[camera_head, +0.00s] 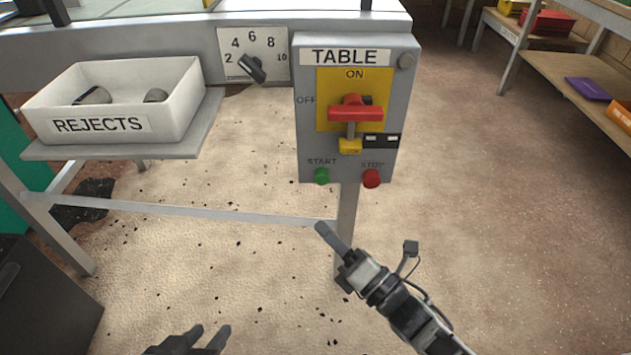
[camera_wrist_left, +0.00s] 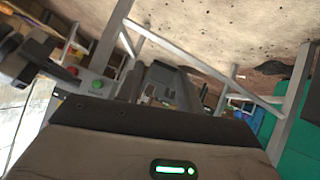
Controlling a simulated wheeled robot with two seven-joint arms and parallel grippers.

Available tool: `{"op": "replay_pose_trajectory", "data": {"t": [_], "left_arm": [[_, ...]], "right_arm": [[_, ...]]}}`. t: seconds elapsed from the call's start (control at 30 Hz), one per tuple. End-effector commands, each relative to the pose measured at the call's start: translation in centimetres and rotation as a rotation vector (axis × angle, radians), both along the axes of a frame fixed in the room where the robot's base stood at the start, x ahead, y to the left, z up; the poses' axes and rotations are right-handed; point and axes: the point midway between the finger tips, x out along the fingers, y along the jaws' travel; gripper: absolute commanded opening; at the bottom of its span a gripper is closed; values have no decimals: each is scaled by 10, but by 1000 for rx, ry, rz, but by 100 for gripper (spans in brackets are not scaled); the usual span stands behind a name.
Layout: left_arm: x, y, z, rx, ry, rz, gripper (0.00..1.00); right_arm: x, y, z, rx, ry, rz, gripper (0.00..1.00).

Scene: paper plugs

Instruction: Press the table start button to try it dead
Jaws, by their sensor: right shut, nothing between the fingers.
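The grey TABLE switch box (camera_head: 344,150) hangs on the bench front, with a green START button (camera_head: 321,176) at its lower left and a red STOP button (camera_head: 372,178) at its lower right. Above them is a red switch handle (camera_head: 355,112) on a yellow plate, lying horizontal, with a yellow lock-like piece (camera_head: 350,146) below it. The green button (camera_wrist_left: 97,86) also shows in the left wrist view. My right gripper (camera_head: 323,231) is shut and empty, below the START button and apart from it. My left gripper (camera_head: 210,331) is low at the bottom edge, its fingertips apart and empty.
A white REJECTS tray (camera_head: 180,112) with dark lumps stands on a side shelf at left. A numbered dial (camera_head: 252,68) is left of the box. A bench leg (camera_head: 346,215) and a low rail (camera_head: 200,211) run below. Open floor lies at right.

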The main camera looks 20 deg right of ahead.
Motion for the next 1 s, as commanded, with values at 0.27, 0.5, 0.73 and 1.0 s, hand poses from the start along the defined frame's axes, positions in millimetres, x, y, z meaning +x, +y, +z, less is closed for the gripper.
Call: {"op": "replay_pose_trajectory", "data": {"t": [0.27, 0.5, 0.73, 1.0], "left_arm": [[0, 0, 1, 0, 2, -1, 36], [1, -1, 1, -6, -14, -1, 36], [3, -4, 3, -23, -55, -2, 36], [5, -9, 13, -54, -117, -3, 36]], "right_arm": [[0, 0, 1, -8, -7, 1, 0], [11, -3, 0, -8, -7, 0, 0], [42, -12, -1, -7, -8, 0, 0], [73, -21, -1, -8, -7, -1, 0]]}}
